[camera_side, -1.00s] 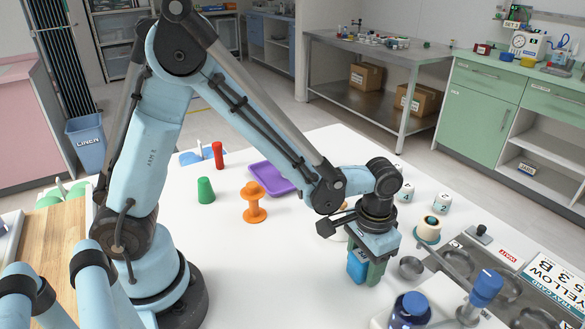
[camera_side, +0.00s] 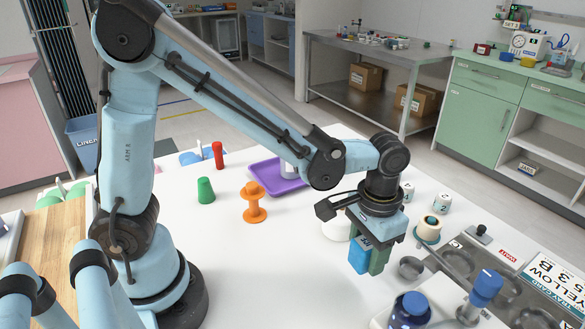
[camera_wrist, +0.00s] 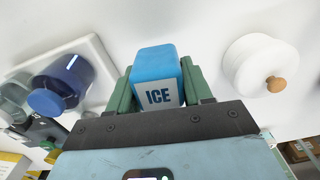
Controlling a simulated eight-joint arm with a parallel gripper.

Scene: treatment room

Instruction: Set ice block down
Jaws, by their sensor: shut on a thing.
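The ice block (camera_side: 359,255) is a blue block, and the wrist view shows it (camera_wrist: 158,62) with a white label reading "ICE". My gripper (camera_side: 369,258) is shut on it, with a green finger on each side of it in the wrist view. The block hangs below my wrist over the white table, left of the small metal bowl. I cannot tell whether its underside touches the table.
A white round pot (camera_wrist: 262,65) with a cork knob stands close by. A blue-capped bottle (camera_side: 410,309), a metal bowl (camera_side: 411,267) and a steel tray (camera_side: 462,258) lie to the right. A purple tray (camera_side: 266,177), orange spool (camera_side: 254,203) and green cone (camera_side: 205,190) stand left.

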